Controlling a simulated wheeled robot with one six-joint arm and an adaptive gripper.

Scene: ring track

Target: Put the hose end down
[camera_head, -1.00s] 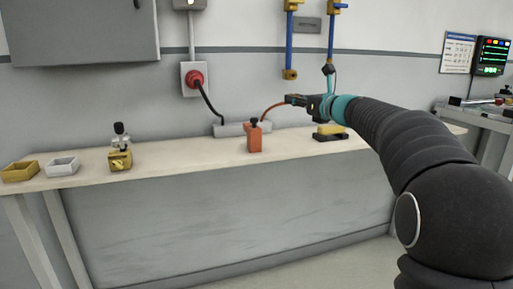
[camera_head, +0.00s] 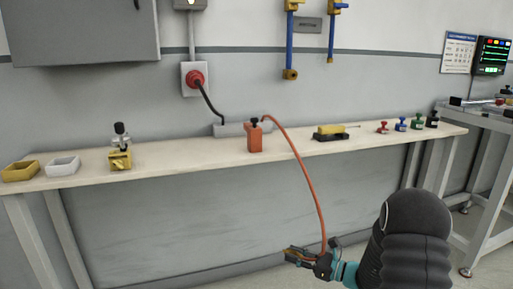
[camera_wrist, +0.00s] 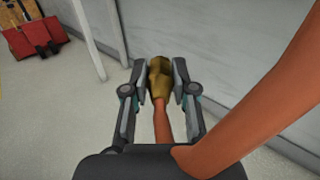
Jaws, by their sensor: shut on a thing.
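An orange hose (camera_head: 304,172) runs from the back of the bench, beside the grey block, down over the bench front to my gripper (camera_head: 298,256). My gripper is low in front of the bench, below its top. In the wrist view my gripper (camera_wrist: 161,80) is shut on the brass hose end (camera_wrist: 159,78), with a finger on each side of it. The hose shows in the wrist view (camera_wrist: 255,90) as a large orange band on the right. The hose end is in the air; how far above the floor I cannot tell.
A red object (camera_wrist: 32,38) stands on the floor (camera_wrist: 50,120), which has free room.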

